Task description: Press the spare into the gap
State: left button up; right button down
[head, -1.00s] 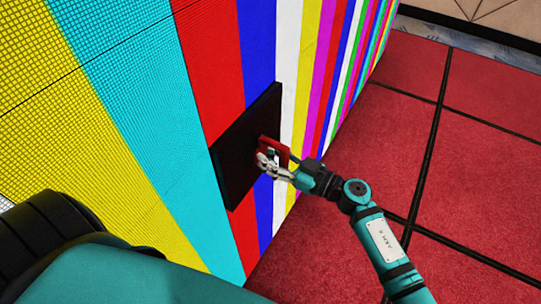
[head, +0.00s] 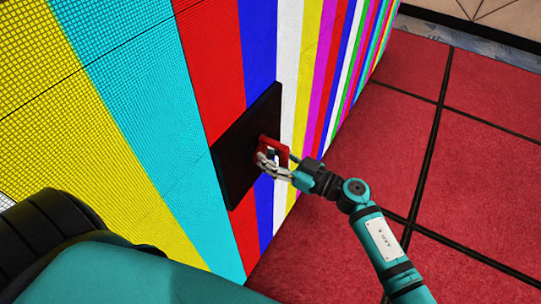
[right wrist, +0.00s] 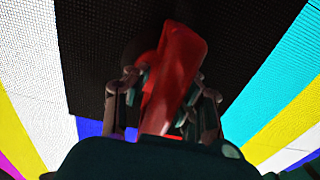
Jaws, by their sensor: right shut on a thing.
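The spare (head: 245,135) is a dark, unlit panel with a thick edge, set against the striped video wall (head: 262,50). Its dotted black face (right wrist: 90,50) fills much of the right wrist view. A red handle (head: 279,146) sits at the spare's right part, and it also shows large in the right wrist view (right wrist: 180,60). My right gripper (head: 266,160) is shut on this red handle, with fingers on both sides of it. The gap is hidden, and I cannot tell how far the spare stands from the wall. My left gripper is out of view.
Lit stripes of yellow, cyan, red, blue and white surround the spare. The red tiled floor (head: 480,160) to the right is clear. My own body covers the lower left of the head view.

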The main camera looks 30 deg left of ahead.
aim_at(287, 165)
jog(key=shift+a+r, duration=0.3)
jog(key=shift+a, duration=0.6)
dwell(2.6)
jog(key=shift+f+y+b, duration=0.2)
jog(key=shift+y+b, duration=0.1)
jog(key=shift+b, duration=0.6)
jog(key=shift+d, duration=0.15)
jog(key=shift+d+p, duration=0.35)
jog(key=shift+p, duration=0.15)
jog(key=shift+d+f, duration=0.1)
jog(key=shift+d, duration=0.45)
jog(key=shift+d+p, duration=0.1)
jog(key=shift+p, duration=0.25)
jog(key=shift+d+p, duration=0.6)
jog(key=shift+d, duration=0.3)
jog(key=shift+s+d+p, duration=0.15)
jog(key=shift+d+p, duration=0.85)
jog(key=shift+d, duration=1)
